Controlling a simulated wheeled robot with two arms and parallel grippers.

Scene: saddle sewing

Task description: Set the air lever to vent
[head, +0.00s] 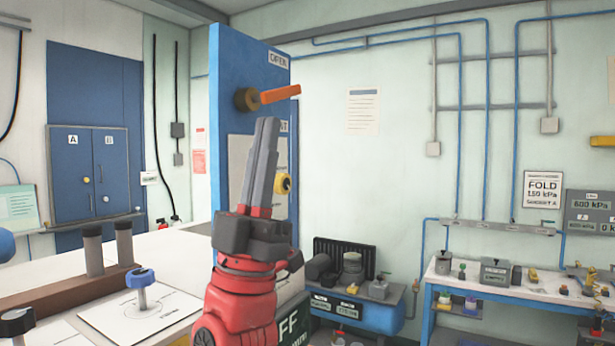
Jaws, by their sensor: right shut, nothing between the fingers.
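The orange air lever (279,93) sits on a brass hub on the blue panel (228,75) and points right, tilted slightly up. A label reading "OPEN" (278,59) is above it. A second label below the lever is mostly hidden behind my gripper; only a final "T" shows. My right gripper (268,122) points up in front of the panel, its grey fingers shut together and empty. Its tips are just below the lever; I cannot tell whether they touch it.
A yellow knob (284,184) is on the panel, right of my gripper. A white bench with a brown block (60,293) and grey cylinders is at left. A blue workbench (500,284) with small parts stands at right.

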